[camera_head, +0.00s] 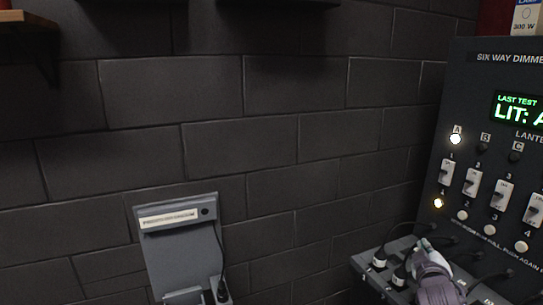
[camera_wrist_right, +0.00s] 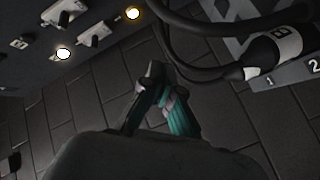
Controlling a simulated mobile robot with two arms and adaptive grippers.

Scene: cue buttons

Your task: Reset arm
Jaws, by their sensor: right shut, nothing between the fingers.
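My right gripper (camera_head: 424,246) is at the lower right in the head view, in front of the lower part of the dimmer panel (camera_head: 447,115). In the right wrist view its fingers (camera_wrist_right: 160,80) are together with nothing between them. No contact with the panel or a cable can be made out. The panel has a row of sliders (camera_head: 471,183) and round buttons (camera_head: 462,215) below them. My left gripper is not in view.
Below the panel is a patch shelf (camera_head: 365,266) with black plugs (camera_head: 379,260) and looping cables, close to my right gripper. A grey wall-side box (camera_head: 178,240) stands at lower left. A wooden shelf (camera_head: 25,20) is at upper left.

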